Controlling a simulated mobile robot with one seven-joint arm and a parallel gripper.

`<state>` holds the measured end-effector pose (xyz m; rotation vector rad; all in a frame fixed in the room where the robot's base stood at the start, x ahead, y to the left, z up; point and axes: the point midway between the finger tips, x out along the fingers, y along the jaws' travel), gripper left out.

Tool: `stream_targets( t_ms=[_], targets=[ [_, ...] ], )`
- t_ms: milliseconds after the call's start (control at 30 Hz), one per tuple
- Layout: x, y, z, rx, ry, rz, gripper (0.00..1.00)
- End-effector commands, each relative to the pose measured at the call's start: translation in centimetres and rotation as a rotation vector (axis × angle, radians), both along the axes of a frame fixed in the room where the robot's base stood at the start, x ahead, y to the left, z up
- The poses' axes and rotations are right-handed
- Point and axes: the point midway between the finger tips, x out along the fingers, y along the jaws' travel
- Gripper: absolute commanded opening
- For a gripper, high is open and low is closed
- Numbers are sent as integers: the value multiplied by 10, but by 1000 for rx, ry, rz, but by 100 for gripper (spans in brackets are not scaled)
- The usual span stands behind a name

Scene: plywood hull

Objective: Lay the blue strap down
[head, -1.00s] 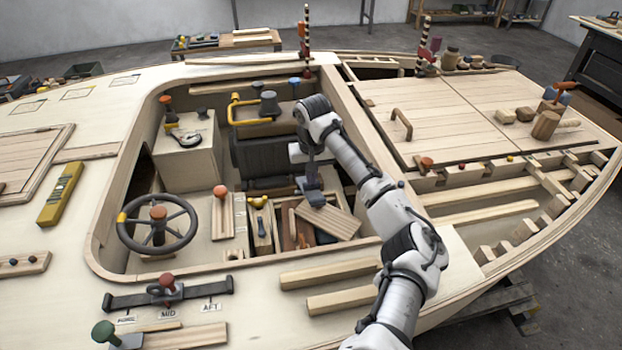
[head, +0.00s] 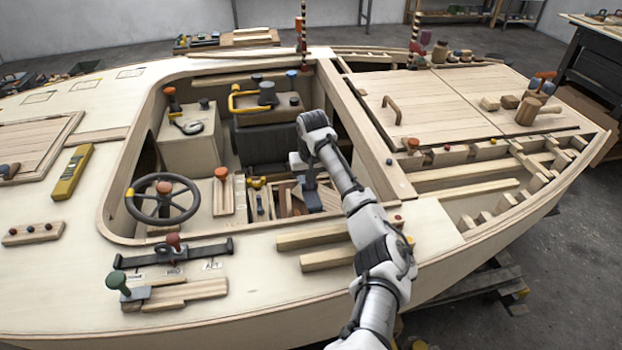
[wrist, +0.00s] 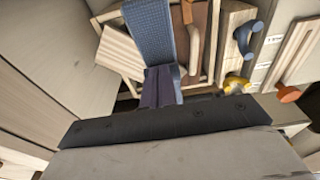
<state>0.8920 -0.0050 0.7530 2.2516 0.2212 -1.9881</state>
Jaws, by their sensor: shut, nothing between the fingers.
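The blue strap (wrist: 152,30) shows in the wrist view as a wide woven band over an open bin, just past my fingertips. In the head view a small dark blue-grey piece of it (head: 312,201) shows below my gripper (head: 310,180), inside the cockpit. My gripper (wrist: 161,72) is shut, its two dark fingers side by side with nothing between them. The fingertips overlap the strap's end in the wrist view; I cannot tell whether they touch it. The strap's far end is out of the wrist view, and my arm hides part of the bin in the head view.
A loose-looking wooden board (head: 329,199) lies at the bin's right. Blue-handled (wrist: 245,38) and yellow-handled (wrist: 235,84) tools sit beside the bin. A steering wheel (head: 162,221), a red-knobbed lever (head: 222,172) and the cockpit's raised rim (head: 365,135) stand around.

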Motion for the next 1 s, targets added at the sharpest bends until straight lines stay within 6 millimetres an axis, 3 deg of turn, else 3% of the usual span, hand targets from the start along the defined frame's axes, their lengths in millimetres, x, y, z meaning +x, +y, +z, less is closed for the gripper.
stream_targets(
  t_ms=[433, 1000],
  targets=[
    [1, 0, 1, 0, -2, 0, 0],
    [0, 0, 15, 0, 1, 0, 0]
  ],
)
